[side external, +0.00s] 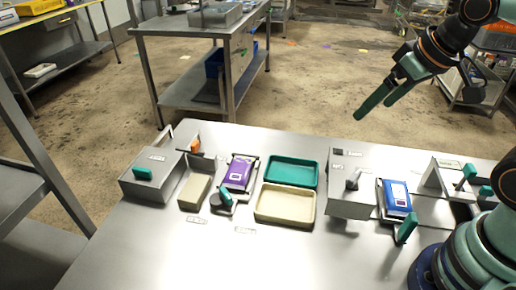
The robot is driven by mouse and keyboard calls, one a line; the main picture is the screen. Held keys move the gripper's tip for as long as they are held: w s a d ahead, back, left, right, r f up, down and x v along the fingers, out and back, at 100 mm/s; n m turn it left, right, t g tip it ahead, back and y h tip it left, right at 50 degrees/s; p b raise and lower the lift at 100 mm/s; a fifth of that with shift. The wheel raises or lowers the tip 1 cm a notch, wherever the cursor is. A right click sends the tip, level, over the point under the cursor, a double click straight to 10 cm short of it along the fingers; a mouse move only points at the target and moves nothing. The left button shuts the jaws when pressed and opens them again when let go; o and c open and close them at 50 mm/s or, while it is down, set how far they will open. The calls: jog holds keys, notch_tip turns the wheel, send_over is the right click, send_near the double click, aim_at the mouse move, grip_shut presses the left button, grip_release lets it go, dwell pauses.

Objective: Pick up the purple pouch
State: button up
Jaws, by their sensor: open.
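The purple pouch (239,171) lies flat in a small dark-framed holder on the metal table, left of the two trays. A white label shows on its surface. My gripper (372,109) hangs in the air at the upper right, beyond the table's back edge in the picture. Its two green fingers are apart, with nothing visible between them. It is well to the right of the purple pouch and above it.
A green tray (292,160) and a cream tray (285,221) stand right of the pouch. A teal-handled part (226,198) sits at its near edge. A blue pouch (397,196) lies right, beyond a metal box (350,199).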

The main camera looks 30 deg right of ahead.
jog(key=m+g, duration=0.6)
jog(key=m, duration=0.3)
send_over(239, 168)
notch_tip(239, 168, down, 12)
jog(key=f, duration=0.6)
jog(key=shift+s+a, duration=0.1)
jog(key=shift+s, duration=0.15)
jog(key=shift+w+f, duration=0.2)
jog(key=shift+f, duration=2.45)
jog(key=c, duration=1.4)
